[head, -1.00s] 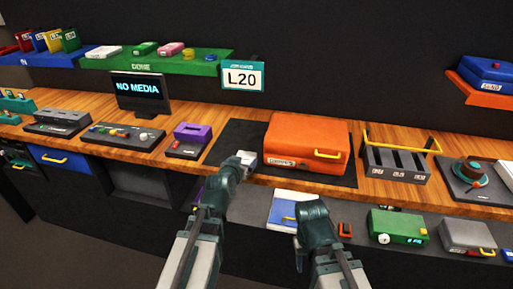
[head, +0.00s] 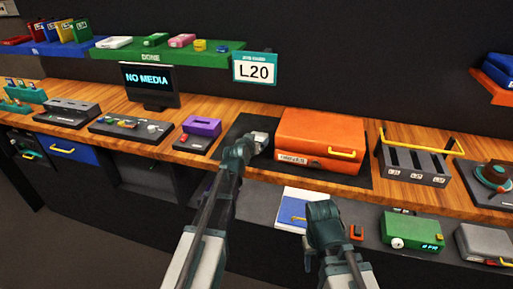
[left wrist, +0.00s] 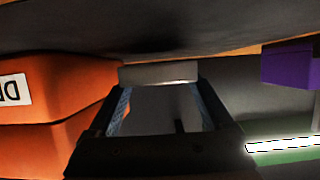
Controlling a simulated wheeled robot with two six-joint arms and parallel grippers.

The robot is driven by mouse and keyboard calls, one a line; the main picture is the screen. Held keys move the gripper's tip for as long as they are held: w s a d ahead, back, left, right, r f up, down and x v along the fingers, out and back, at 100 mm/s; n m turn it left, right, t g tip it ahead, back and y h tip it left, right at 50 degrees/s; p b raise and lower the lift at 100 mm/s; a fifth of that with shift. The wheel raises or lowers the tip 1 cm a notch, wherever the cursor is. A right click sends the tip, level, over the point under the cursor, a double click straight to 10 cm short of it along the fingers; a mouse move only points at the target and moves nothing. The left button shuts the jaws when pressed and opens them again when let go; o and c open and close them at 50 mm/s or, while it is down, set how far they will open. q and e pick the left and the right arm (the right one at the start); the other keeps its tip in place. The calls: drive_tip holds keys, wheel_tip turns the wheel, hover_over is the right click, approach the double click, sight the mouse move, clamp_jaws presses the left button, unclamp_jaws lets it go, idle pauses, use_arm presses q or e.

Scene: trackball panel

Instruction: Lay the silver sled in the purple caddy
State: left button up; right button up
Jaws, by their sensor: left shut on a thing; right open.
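The silver sled (head: 262,145) is a small pale grey block at the tip of my left gripper (head: 257,139), just left of the orange case. In the left wrist view the sled (left wrist: 158,73) lies across the fingertips of my left gripper (left wrist: 160,95), which is shut on it. The purple caddy (head: 203,126) sits on a dark base on the wooden counter, left of the sled and apart from it. It also shows at the right of the left wrist view (left wrist: 287,66). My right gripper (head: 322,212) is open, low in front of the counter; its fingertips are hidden.
The orange case (head: 322,132) stands on a dark mat (head: 238,127), close beside my left gripper. A grey slotted rack (head: 414,163) with a yellow handle is right of it. A button panel (head: 130,129) is left of the caddy. A green shelf (head: 167,54) hangs above.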

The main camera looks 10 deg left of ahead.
use_arm(q)
drive_tip(key=shift+f+b, duration=0.4)
drive_tip(key=shift+f, duration=0.45)
use_arm(e)
drive_tip(key=shift+d+f, duration=0.15)
drive_tip(key=shift+f, duration=0.75)
use_arm(q)
drive_tip(key=shift+f, duration=0.2)
drive_tip(key=o, duration=1.3)
drive_tip(key=shift+r, duration=0.1)
drive_tip(key=shift+c, duration=0.2)
use_arm(e)
drive_tip(key=shift+f, duration=0.1)
